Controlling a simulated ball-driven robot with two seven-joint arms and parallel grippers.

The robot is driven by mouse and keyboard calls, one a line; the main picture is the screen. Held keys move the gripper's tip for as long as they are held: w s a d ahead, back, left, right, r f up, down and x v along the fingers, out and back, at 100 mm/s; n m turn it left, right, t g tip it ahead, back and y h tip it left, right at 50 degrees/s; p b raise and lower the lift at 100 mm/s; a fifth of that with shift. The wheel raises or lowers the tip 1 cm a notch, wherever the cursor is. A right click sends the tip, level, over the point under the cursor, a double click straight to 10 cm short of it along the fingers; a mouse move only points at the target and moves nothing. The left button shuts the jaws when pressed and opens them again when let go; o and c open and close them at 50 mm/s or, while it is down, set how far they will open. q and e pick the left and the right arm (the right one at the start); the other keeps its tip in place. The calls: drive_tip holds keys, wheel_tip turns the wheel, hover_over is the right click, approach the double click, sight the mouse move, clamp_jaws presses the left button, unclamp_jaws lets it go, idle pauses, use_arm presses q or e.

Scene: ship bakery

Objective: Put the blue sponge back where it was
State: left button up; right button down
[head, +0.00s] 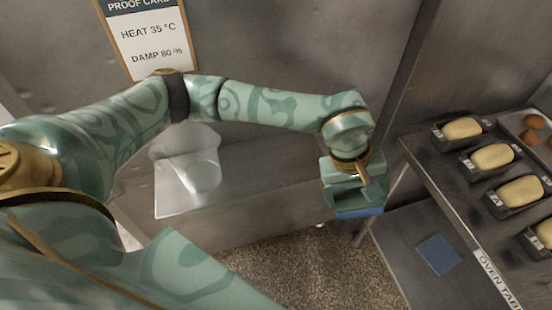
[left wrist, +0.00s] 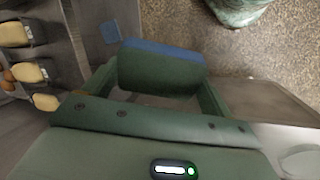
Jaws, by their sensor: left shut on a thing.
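My left gripper (head: 358,197) is shut on the blue sponge (head: 358,212), whose blue side shows below the fingers. In the left wrist view the sponge (left wrist: 165,48) sits between the two fingers, with a dark green layer facing the camera and a blue layer beyond. It hangs in the air over the floor, left of the oven table. A flat blue square (head: 438,254) lies on the lower shelf of that table, apart from the sponge; it also shows in the left wrist view (left wrist: 110,32). My right gripper is not in view.
The oven table (head: 440,175) at the right carries several loaf tins with dough (head: 492,156) and a tray with brown buns (head: 534,122). Its lower shelf (head: 400,240) is clear around the blue square. A pale clear container (head: 188,168) stands by the wall at left.

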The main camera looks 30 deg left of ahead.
use_arm(q)
drive_tip(key=w+a+n+y, duration=0.1)
drive_tip(key=w+a+y, duration=0.1)
drive_tip(key=a, duration=0.5)
drive_tip(key=w+a+n+y, duration=0.1)
drive_tip(key=w+a, duration=0.2)
drive_tip(key=a, duration=0.3)
drive_tip(key=n+y, duration=0.2)
hover_over(275, 160)
drive_tip(key=f, duration=0.4)
drive_tip(key=shift+s+d+f, duration=0.2)
drive_tip(key=shift+d+f, duration=0.05)
drive_tip(key=shift+f, duration=0.1)
wheel_tip(275, 160, down, 4)
drive_tip(key=shift+r, duration=0.1)
drive_tip(key=o, duration=0.7)
drive_tip(key=shift+m, duration=0.3)
drive_tip(key=r, duration=0.4)
drive_tip(key=d+r+p, duration=0.1)
drive_tip(key=r, duration=0.3)
drive_tip(key=s+r, duration=0.1)
drive_tip(key=r, duration=0.3)
drive_tip(key=shift+s+d, duration=0.1)
drive_tip(key=shift+d, duration=0.15)
